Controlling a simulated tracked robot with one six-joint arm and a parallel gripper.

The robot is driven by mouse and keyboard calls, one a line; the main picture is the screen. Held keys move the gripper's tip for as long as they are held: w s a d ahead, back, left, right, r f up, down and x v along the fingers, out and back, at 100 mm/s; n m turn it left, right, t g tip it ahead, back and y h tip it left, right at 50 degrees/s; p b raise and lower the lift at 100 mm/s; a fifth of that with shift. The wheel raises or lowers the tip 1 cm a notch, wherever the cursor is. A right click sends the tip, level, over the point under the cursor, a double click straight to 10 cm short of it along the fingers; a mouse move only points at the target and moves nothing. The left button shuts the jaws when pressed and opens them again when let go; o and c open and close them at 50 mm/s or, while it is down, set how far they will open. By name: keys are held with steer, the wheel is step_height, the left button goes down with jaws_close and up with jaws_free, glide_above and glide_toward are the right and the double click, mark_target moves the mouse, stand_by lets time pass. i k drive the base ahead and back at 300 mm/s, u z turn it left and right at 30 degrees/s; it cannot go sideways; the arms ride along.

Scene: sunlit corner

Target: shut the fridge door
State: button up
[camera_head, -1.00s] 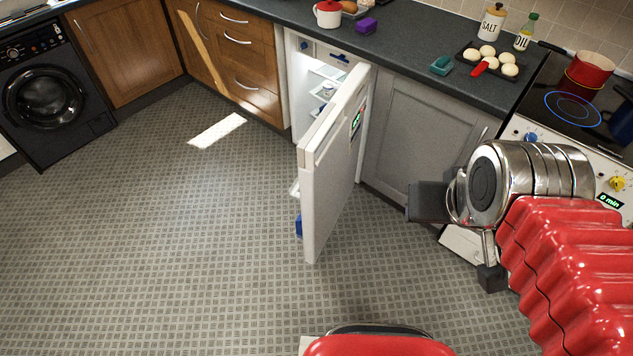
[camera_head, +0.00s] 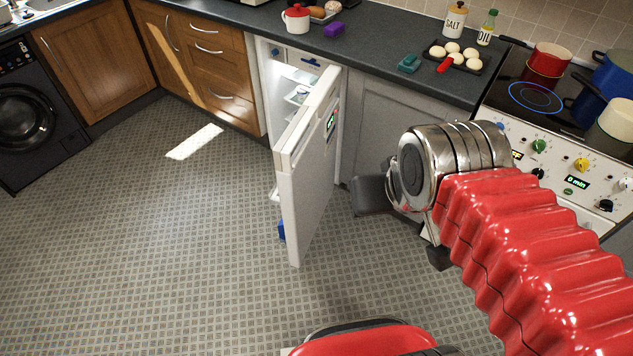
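The white fridge door (camera_head: 309,180) stands wide open, swung out into the room from its hinge side at the right of the fridge (camera_head: 273,98). Lit shelves show inside the fridge, and something blue shows low behind the door's free edge. My gripper (camera_head: 400,225) is to the right of the door, in front of the grey cupboard. Its dark finger pads show at the left of and below the metal wrist, spread well apart with nothing seen between them. The gripper appears close to the door's outer face, but a gap shows between them.
A grey cupboard (camera_head: 385,115) adjoins the fridge on the right, then a cooker (camera_head: 560,165) with pots on top. Wooden drawers (camera_head: 215,62) stand to the left. The tiled floor (camera_head: 160,240) left of the door is clear.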

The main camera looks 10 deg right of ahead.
mark_target(305, 156)
steer(key=z, duration=0.1)
steer(key=i, duration=1)
steer(key=u, duration=0.1)
